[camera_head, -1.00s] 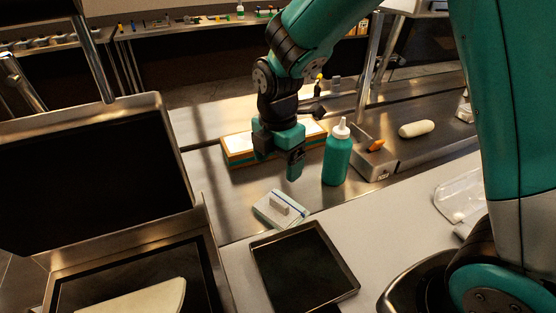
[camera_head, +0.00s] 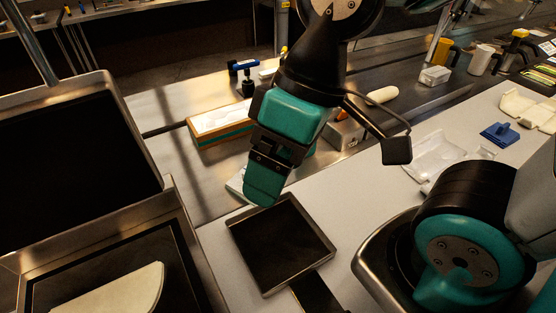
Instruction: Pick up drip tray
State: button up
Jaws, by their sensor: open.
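The drip tray is a shallow dark square tray with a metal rim (camera_head: 244,262). It lies flat on the light worktop, right of the griddle. My gripper (camera_head: 262,185) is above and behind the tray's far edge, pointing down. It is open, with nothing seen between its fingers; one finger is mostly hidden behind the other. Gripper and tray look apart.
The griddle (camera_head: 185,205) with raised lid stands at left, a folded tortilla (camera_head: 118,294) on it. Behind my gripper are an orange-edged box (camera_head: 222,122) and a partly hidden white block (camera_head: 236,182). A clear container (camera_head: 432,155) and blue item (camera_head: 500,134) lie right.

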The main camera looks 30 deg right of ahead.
aim_at(280, 246)
jog(key=k, duration=0.5)
jog(key=u, duration=3.1)
jog(key=k, duration=1.65)
jog(key=z, duration=0.75)
